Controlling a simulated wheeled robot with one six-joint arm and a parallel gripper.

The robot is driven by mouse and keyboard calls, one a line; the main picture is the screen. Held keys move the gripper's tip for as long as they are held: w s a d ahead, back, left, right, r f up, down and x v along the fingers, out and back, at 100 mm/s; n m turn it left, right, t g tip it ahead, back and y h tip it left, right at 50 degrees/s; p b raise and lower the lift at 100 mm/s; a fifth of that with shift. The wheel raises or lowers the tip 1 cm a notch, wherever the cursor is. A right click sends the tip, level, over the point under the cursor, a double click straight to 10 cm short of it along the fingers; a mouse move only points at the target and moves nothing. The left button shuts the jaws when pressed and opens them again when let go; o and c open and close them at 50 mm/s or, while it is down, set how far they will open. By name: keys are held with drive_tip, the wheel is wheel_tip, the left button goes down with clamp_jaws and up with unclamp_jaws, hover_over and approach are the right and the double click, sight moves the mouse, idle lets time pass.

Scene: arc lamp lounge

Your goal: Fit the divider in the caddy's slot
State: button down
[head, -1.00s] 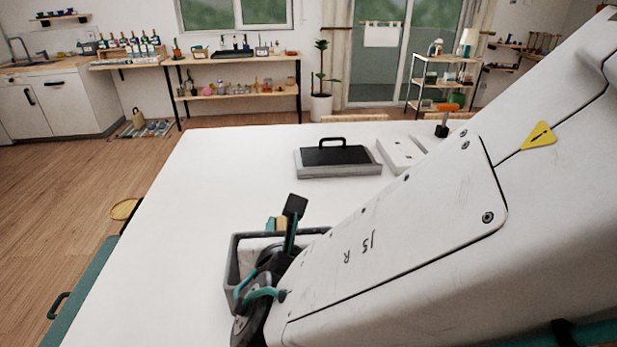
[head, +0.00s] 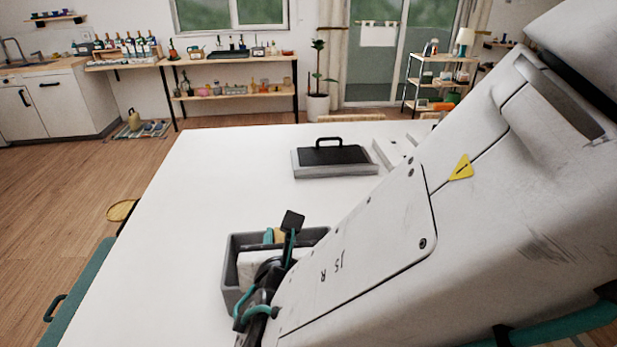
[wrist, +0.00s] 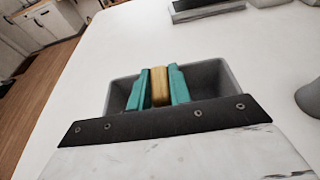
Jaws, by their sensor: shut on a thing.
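The caddy (head: 229,270) is an open grey box on the white table, partly hidden behind my arm in the head view. It also shows under my gripper in the wrist view (wrist: 210,78). My gripper (wrist: 159,72) has two teal fingers shut on a yellowish, wood-coloured piece, which I take as the divider (wrist: 160,88). Only part of the divider shows between the fingers; it also shows as a small patch in the head view (head: 279,236). The fingers and divider are over or inside the caddy's opening. The slot and the divider's lower edge are hidden.
A grey tray-like block with a black top and handle (head: 333,160) stands farther back on the white table (head: 190,215). White blocks (head: 390,153) lie right of it, partly behind my arm. The table left of the caddy is clear.

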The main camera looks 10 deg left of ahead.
drive_tip(key=shift+f, duration=0.85)
drive_tip(key=c, duration=1.2)
unclamp_jaws()
